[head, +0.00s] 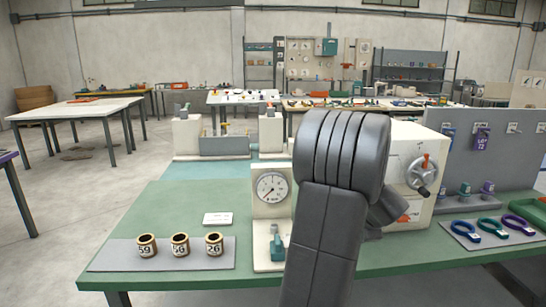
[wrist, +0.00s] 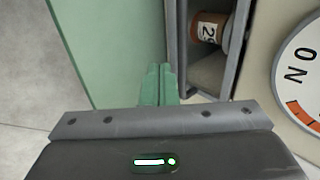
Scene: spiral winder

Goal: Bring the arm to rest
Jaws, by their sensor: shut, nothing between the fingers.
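My arm (head: 335,200) rises through the middle of the head view and bends over the green table. My gripper is hidden behind it there. In the wrist view my gripper (wrist: 158,75) shows as two green fingers, shut together and empty. They point over the green table top (wrist: 110,45), beside a grey-walled holder (wrist: 208,75). A brown and white spool with a number label (wrist: 209,31) sits inside the holder, apart from the fingers. A white dial (wrist: 302,75) lies to the right.
On the green table (head: 190,210), a grey plate (head: 110,255) bears three numbered spools (head: 180,245). A gauge stand (head: 271,210) is close left of my arm. A cream machine with a crank (head: 422,175) and coloured rings (head: 490,228) are right. Floor is clear at left.

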